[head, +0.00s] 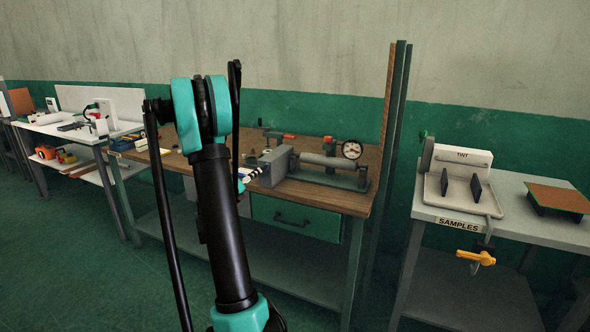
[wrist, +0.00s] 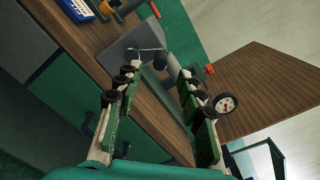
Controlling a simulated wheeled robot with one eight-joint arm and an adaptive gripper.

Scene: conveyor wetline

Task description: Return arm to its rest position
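My gripper (wrist: 160,74) shows in the wrist view with its two green-backed, dark-padded fingers spread apart and nothing between them. In the head view my black and teal arm stands raised in the middle and hides most of the gripper. Only pale and dark finger parts (head: 250,175) show to the right of the arm, in front of the wooden workbench (head: 335,200). In the wrist view the fingers point toward the grey bench device (wrist: 132,50); I cannot tell the exact gap.
The grey cylinder device (head: 275,166) and a round gauge (head: 352,150) stand on the workbench. A tall post (head: 392,140) rises at its right end. A grey table (head: 520,222) with a white TINT unit (head: 462,177) stands right. A white bench (head: 75,133) stands left. Green floor lies open at front left.

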